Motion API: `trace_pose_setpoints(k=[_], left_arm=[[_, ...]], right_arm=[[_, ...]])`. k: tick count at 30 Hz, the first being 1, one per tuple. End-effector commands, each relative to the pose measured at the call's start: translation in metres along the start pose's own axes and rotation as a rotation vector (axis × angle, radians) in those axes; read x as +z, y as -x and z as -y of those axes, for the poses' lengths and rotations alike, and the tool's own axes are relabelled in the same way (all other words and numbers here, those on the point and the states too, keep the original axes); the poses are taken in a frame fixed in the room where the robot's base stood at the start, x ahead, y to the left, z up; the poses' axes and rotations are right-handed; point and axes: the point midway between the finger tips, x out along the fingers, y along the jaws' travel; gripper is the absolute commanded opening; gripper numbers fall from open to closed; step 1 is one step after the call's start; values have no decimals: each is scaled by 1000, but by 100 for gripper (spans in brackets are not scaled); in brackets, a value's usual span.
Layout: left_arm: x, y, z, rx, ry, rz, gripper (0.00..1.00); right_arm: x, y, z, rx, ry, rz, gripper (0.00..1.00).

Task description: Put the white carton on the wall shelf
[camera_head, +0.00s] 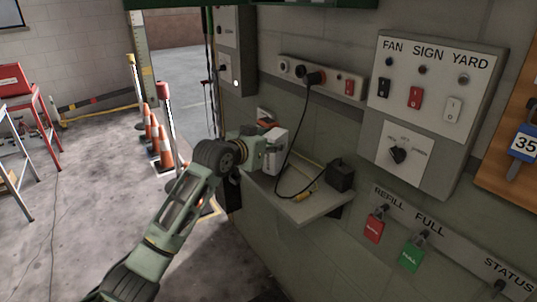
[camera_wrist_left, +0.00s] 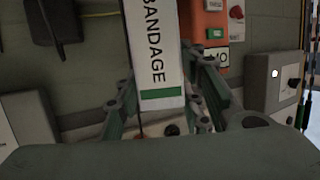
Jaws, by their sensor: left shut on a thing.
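The white carton (camera_head: 276,152) is upright at the left end of the wall shelf (camera_head: 305,210). In the left wrist view the carton (camera_wrist_left: 158,45) shows the word BANDAGE and a green band. My left gripper (camera_head: 262,153) is shut on the carton from the left; its fingers (camera_wrist_left: 165,105) stand on either side of it in the wrist view. I cannot tell whether the carton's base touches the shelf. My right gripper is out of view.
A black block (camera_head: 341,175) with a cable sits at the shelf's right part. An orange box (camera_wrist_left: 211,22) is close beside the carton. A switch panel (camera_head: 428,85) and a socket strip (camera_head: 322,77) are above. Red and green tags (camera_head: 411,254) hang at lower right.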

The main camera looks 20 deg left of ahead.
Motion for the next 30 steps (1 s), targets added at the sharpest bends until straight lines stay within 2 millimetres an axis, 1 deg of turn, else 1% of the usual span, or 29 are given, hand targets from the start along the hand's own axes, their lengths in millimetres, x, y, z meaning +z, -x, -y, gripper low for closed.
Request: trace_pose_setpoints(k=[2,5,13,16,24,25,30], left_arm=[[3,-4,9,-1,1,0,8],[7,-7,13,0,0,-1,8],[40,-18,13,1,1,1,8],[44,-19,13,0,-1,-3,8],[46,-20,13,1,-1,-2,8],[47,-20,13,1,-1,-1,36],[47,-20,13,1,-1,-1,51]], right_arm=[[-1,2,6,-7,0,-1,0],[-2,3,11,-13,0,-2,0],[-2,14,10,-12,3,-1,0],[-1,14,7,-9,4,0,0],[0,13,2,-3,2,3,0],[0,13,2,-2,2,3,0],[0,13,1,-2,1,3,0]])
